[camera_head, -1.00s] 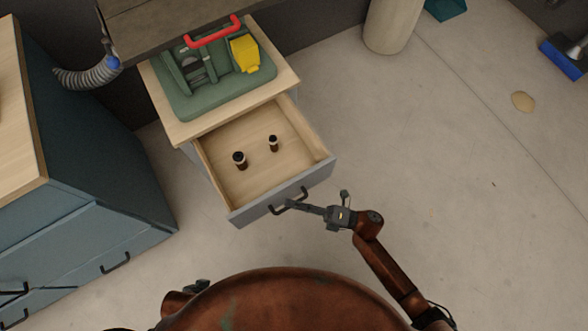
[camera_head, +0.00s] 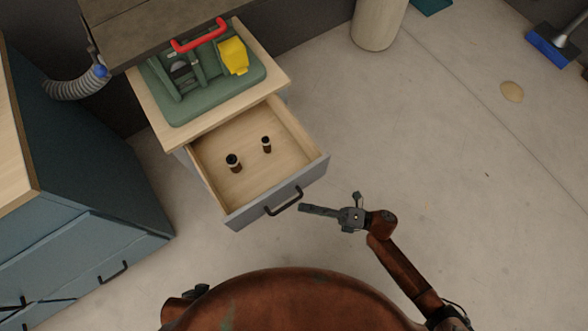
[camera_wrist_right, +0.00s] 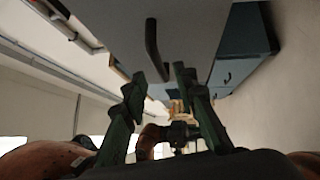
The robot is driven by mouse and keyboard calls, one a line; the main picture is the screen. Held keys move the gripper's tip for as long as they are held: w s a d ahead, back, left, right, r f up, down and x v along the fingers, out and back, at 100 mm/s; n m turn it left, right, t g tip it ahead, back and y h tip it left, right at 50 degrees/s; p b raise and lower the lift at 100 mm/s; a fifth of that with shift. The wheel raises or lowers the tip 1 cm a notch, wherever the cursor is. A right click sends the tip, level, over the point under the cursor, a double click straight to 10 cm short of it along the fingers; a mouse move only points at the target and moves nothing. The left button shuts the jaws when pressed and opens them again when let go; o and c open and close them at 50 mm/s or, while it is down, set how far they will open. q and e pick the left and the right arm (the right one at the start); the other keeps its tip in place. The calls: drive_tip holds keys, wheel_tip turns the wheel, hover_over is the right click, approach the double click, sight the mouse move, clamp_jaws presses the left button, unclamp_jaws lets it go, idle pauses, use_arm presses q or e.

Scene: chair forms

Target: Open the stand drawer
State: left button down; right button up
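The stand (camera_head: 170,135) has a light wooden top and grey sides. Its drawer (camera_head: 265,185) is pulled well out, showing a pale wooden inside with two small dark bottles, a left one (camera_head: 234,163) and a right one (camera_head: 266,145), both upright. The dark bar handle (camera_head: 285,203) is on the grey drawer front. My right gripper (camera_head: 303,207) is just right of the handle, apart from it and empty. In the right wrist view its two fingers (camera_wrist_right: 160,85) are spread, with the handle (camera_wrist_right: 152,48) beyond them. My left gripper does not show.
A green case (camera_head: 200,85) with a red handle and yellow part sits on the stand. A blue cabinet (camera_head: 90,210) stands at left, near the drawer. A beige cylinder (camera_head: 378,25) stands behind. The floor (camera_head: 450,170) to the right is largely clear.

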drive_tip(key=v, duration=0.6)
idle(0.5)
